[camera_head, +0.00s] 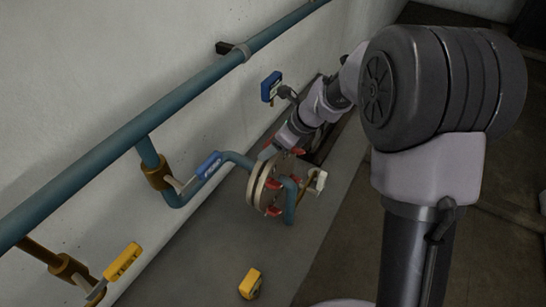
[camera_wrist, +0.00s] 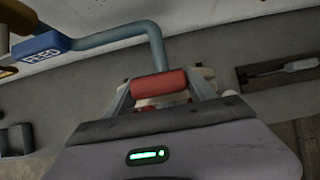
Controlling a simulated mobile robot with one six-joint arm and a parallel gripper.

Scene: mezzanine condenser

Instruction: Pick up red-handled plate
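A round tan and brown disc assembly (camera_head: 262,188) with several red parts around its rim sits upright at the teal pipe in the head view. I cannot tell which disc is the red-handled plate. In the wrist view a red bar handle (camera_wrist: 158,84) lies across the middle. My gripper (camera_wrist: 160,90) has one grey finger at each end of this handle, spread wide. Whether the fingers touch the handle is unclear. In the head view my gripper (camera_head: 272,152) is at the top of the disc assembly, and its fingertips are hard to make out.
A teal pipe (camera_head: 110,148) runs along the white wall. A blue-tagged valve (camera_head: 208,165), a yellow-tagged valve (camera_head: 122,262) and another blue tag (camera_head: 271,87) are nearby. A yellow tagged item (camera_head: 250,284) is on the grey ledge. A recess (camera_wrist: 277,71) shows at right in the wrist view.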

